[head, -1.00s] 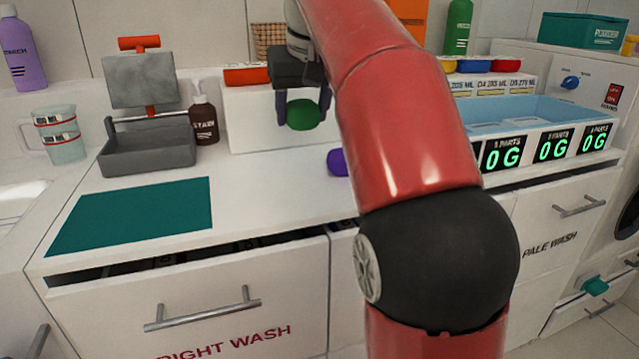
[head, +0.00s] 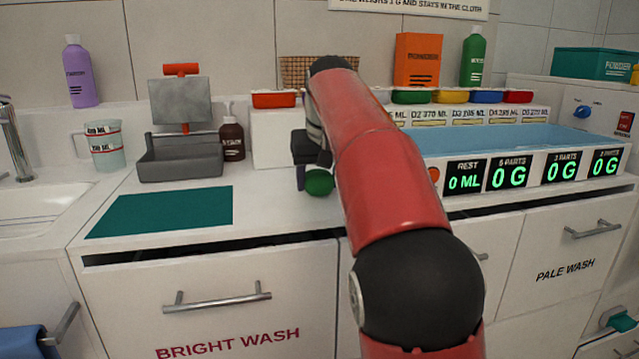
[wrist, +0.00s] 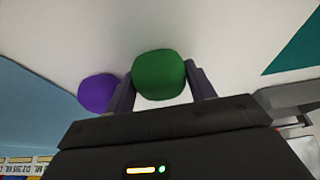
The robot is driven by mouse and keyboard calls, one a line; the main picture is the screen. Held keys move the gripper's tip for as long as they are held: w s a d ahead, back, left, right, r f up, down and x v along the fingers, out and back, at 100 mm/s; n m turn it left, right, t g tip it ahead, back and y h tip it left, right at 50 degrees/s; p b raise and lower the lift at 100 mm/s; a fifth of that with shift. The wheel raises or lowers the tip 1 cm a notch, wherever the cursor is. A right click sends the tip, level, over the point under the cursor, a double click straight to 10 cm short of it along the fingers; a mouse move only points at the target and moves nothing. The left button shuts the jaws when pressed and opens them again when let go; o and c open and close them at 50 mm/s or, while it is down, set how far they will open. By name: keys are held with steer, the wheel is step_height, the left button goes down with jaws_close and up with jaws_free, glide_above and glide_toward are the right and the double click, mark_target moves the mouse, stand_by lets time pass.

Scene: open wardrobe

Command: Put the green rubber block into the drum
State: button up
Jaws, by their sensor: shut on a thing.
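My gripper (head: 316,178) is over the white counter, in front of a low white box. It is shut on the green rubber block (head: 319,182), a rounded green lump. The wrist view shows the green block (wrist: 159,75) between the two dark fingers, jutting beyond their tips. I cannot tell how far it is above the counter. A purple rounded block (wrist: 98,92) lies beside the left finger in the wrist view; my arm hides it in the head view. I cannot make out the drum's opening in the present frames.
A teal mat (head: 165,211) lies flat left of my gripper. A grey scale with a tray (head: 180,160) and a brown bottle (head: 231,139) stand behind. A blue-lined trough (head: 520,137) with displays is at right. A partly open drawer (head: 210,300) is below.

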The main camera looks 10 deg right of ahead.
steer(key=shift+f, duration=0.1)
steer(key=o, duration=0.9)
steer(key=shift+c, duration=0.2)
steer(key=p+v, duration=0.3)
steer(key=v, duration=0.9)
steer(key=shift+p, duration=0.4)
